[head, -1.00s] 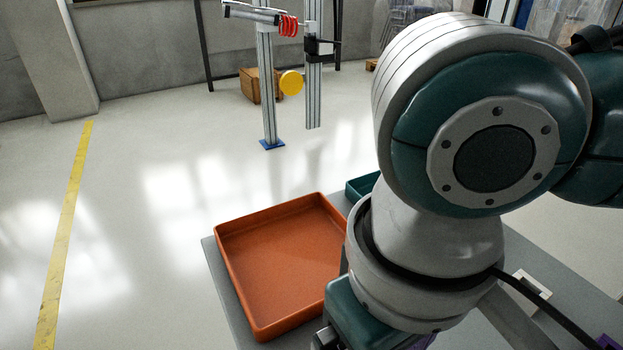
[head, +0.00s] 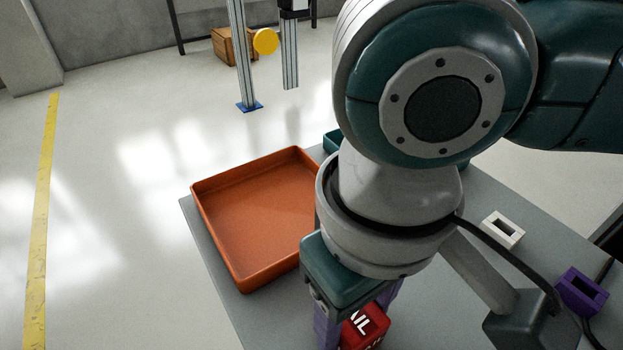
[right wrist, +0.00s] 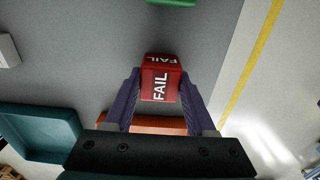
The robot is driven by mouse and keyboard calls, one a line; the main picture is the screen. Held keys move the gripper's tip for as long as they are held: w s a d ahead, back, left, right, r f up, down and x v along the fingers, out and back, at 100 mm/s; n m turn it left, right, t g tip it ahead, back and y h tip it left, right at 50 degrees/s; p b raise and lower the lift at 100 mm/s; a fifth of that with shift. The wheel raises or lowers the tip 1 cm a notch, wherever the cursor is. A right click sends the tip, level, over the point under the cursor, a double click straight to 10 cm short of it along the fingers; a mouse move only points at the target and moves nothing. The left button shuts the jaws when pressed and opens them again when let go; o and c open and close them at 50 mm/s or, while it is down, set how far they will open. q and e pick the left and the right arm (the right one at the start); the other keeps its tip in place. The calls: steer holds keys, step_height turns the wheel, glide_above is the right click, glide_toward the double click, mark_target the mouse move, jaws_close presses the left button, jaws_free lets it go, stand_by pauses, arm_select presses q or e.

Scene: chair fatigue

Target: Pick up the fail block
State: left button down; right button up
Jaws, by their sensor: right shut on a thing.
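The fail block (head: 366,327) is a red cube with white lettering, low in the head view and partly cut off by the frame's bottom edge. In the right wrist view the fail block (right wrist: 160,82) shows "FAIL" on two faces and sits between the purple fingers. My right gripper (head: 355,318) is shut on it, with a finger on either side; the gripper also shows in the right wrist view (right wrist: 160,90). I cannot tell whether the block touches the grey table (head: 470,285) below. My left gripper is not in view.
An orange tray (head: 248,284) lies on the table left of my right arm. A teal tray (head: 331,140) is mostly hidden behind the arm. A white slotted block (head: 503,229) and a purple slotted block (head: 581,291) lie to the right. Open floor lies left.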

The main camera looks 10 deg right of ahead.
jaws_close()
